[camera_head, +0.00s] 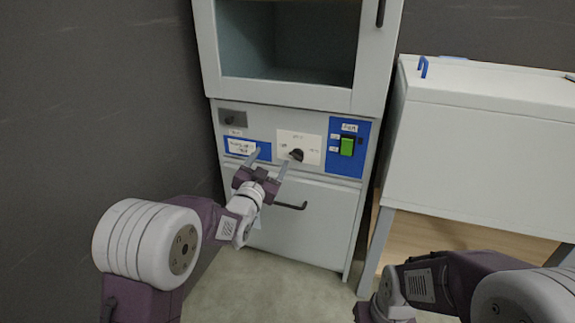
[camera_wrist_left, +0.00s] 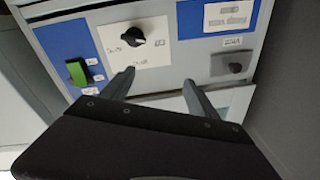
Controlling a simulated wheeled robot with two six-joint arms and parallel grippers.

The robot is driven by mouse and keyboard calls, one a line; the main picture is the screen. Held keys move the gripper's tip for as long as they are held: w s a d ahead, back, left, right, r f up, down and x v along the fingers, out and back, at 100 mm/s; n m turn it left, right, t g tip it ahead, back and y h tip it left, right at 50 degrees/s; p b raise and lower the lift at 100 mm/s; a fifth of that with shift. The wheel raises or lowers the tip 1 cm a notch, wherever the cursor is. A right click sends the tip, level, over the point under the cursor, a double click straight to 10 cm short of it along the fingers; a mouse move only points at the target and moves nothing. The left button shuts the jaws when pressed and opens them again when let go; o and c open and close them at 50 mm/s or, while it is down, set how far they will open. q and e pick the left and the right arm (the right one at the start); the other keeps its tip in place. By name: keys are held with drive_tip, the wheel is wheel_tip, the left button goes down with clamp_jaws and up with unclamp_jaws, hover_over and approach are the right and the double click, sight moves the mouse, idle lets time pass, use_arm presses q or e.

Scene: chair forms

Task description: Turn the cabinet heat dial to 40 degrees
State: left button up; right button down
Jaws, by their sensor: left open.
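The cabinet (camera_head: 285,196) stands ahead with a control panel below its windowed door. The heat dial is a black knob (camera_head: 296,155) on a white label plate (camera_head: 312,143); the knob also shows in the left wrist view (camera_wrist_left: 132,36). The plate's markings are too small to read. My left gripper (camera_head: 270,160) is open and empty, its fingers pointing at the panel, just left of and below the knob. In the left wrist view its fingertips (camera_wrist_left: 158,78) are apart from the knob. My right arm is at the lower right of the head view; its fingers are not visible.
A green switch (camera_head: 347,146) sits on a blue panel right of the dial. A blue label (camera_head: 242,149) and a small dark knob (camera_head: 229,120) are to its left. A black drawer handle (camera_head: 291,206) sticks out below. A grey bench (camera_head: 490,150) stands at right.

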sight(296, 158)
use_arm(q)
drive_tip(key=d+f+g, duration=0.1)
drive_tip(key=d+f, duration=0.3)
drive_tip(key=shift+m+h, duration=0.4)
drive_tip(key=shift+h, duration=0.1)
drive_tip(key=x, duration=0.5)
drive_tip(key=b+x, duration=0.1)
drive_tip(key=x, duration=0.2)
drive_tip(key=shift+w+d+f, duration=0.15)
drive_tip(key=shift+w+f, duration=0.05)
drive_tip(key=shift+f, duration=0.15)
drive_tip(key=shift+w+d+r, duration=0.1)
drive_tip(key=shift+w+r, duration=0.05)
drive_tip(key=shift+w, duration=0.2)
drive_tip(key=c, duration=1.4)
drive_tip(key=shift+o, duration=0.2)
use_arm(e)
drive_tip(key=shift+s+f, duration=0.15)
drive_tip(key=shift+s, duration=0.1)
